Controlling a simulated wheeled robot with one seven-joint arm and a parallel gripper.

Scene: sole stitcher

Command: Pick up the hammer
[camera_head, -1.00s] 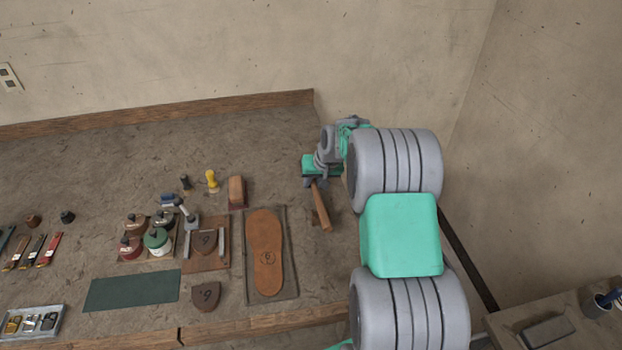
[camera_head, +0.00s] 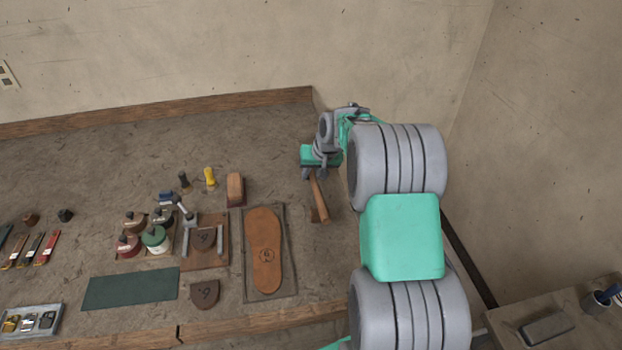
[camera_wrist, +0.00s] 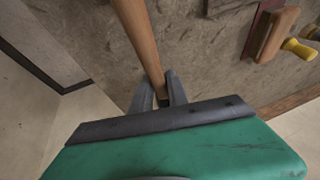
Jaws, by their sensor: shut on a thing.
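The hammer (camera_head: 321,201) has a brown wooden handle and is on the right side of the workbench in the head view. My gripper (camera_head: 313,176) is at the far end of the handle. In the wrist view the handle (camera_wrist: 139,38) runs down between the two fingers of my gripper (camera_wrist: 159,95), which are shut on it near its end. The hammer's head is hidden or hard to make out. I cannot tell whether the hammer is clear of the bench top.
A leather sole on a board (camera_head: 290,283) lies left of the hammer. A brown wooden brush (camera_head: 235,188) and a yellow-handled tool (camera_head: 210,178) stand farther left; the yellow handle also shows in the wrist view (camera_wrist: 298,48). Several jars and tools lie beyond. A wall rises behind the bench.

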